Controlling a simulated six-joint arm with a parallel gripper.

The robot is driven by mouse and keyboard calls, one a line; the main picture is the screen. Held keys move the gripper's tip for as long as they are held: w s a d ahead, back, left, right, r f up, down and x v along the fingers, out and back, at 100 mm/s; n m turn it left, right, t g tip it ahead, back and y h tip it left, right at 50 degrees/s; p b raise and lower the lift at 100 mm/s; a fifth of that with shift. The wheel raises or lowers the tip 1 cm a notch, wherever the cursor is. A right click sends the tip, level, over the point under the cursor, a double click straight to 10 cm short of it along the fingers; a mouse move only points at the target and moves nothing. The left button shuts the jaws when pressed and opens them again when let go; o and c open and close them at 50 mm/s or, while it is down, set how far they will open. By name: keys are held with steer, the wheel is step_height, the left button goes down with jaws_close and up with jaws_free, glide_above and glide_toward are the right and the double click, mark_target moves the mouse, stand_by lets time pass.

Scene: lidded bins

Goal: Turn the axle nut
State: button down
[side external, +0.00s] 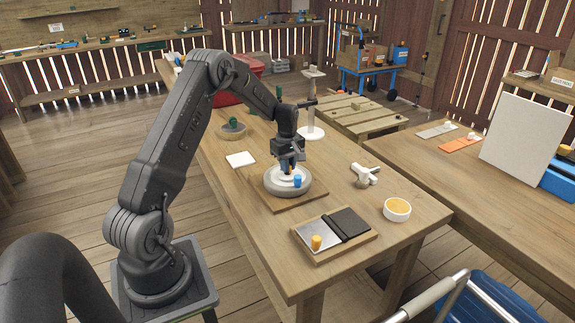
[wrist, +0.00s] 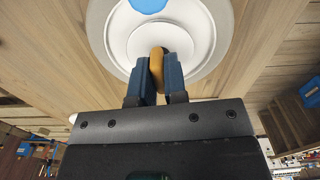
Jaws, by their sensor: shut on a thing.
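A round grey wheel-like ring (side external: 272,188) with a white disc inside lies on a square wooden board on the workbench. In the wrist view the white disc (wrist: 112,40) fills the top middle. My gripper (side external: 289,172) points down over the disc. In the wrist view its two blue fingers are shut on a small orange piece (wrist: 157,60) at the edge of the disc's raised centre. I cannot tell for sure whether this piece is the axle nut. A blue cylinder (side external: 297,181) stands on the disc, and its blue top (wrist: 148,5) shows beyond the fingers.
A wooden tray (side external: 362,247) with a dark sliding lid and a yellow cylinder (side external: 316,242) is at the front. A bowl (side external: 397,214) and a white jointed fitting (side external: 364,175) lie to the right. A white stand (side external: 312,105) rises behind. A white square (side external: 240,159) lies left.

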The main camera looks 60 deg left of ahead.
steer(key=n, duration=0.6)
steer(key=shift+n, duration=0.4)
stand_by(0.3)
steer(key=c, duration=1.2)
jaws_free()
steer(key=shift+o, duration=0.2)
step_height(320, 180, up, 14)
steer(key=shift+f, duration=0.1)
